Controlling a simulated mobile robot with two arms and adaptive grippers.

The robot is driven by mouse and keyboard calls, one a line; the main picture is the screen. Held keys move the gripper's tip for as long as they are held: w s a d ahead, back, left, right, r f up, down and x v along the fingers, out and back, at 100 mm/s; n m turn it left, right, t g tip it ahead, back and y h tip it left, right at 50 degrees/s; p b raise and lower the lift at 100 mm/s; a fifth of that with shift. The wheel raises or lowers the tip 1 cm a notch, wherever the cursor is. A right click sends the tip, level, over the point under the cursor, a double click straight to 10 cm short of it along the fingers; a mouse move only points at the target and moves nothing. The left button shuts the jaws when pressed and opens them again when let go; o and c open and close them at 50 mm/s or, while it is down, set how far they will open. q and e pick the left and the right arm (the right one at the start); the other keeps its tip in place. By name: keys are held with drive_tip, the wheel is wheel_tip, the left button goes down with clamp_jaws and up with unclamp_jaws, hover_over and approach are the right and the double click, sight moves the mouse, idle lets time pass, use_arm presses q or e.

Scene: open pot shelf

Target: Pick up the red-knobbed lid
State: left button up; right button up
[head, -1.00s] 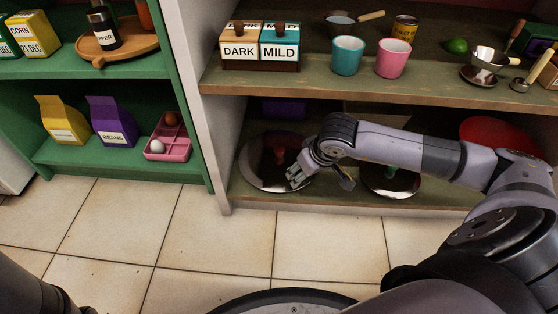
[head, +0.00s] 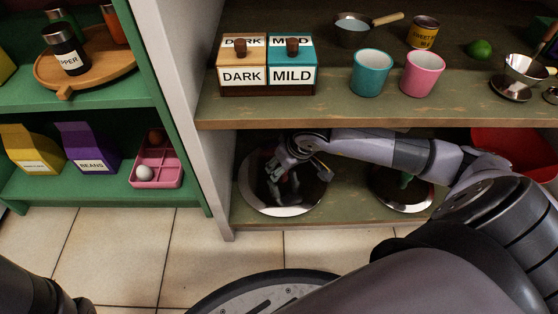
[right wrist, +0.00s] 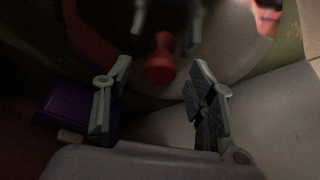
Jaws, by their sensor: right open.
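The red-knobbed lid (head: 258,206) is a shiny round disc at the left of the lower shelf. In the head view my right gripper (head: 284,184) is in front of it and hides its knob. In the right wrist view the red knob (right wrist: 160,68) shows between and just beyond the fingertips, on the dark, mirror-like lid (right wrist: 243,55). My right gripper (right wrist: 162,80) is open, one finger to each side of the knob, with nothing held. Whether a finger touches the knob cannot be told. My left gripper is not in view.
A second shiny lid (head: 410,206) with a green knob lies to the right, under my right arm. A red pan (head: 510,145) is farther right. The upper shelf board (head: 330,112) is just above my arm. A purple box (right wrist: 72,108) stands near the fingers.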

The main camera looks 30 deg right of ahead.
drive_tip(key=shift+w+f, duration=0.15)
drive_tip(key=shift+f, duration=0.5)
drive_tip(key=shift+r, duration=0.15)
drive_tip(key=shift+c, duration=0.2)
clamp_jaws()
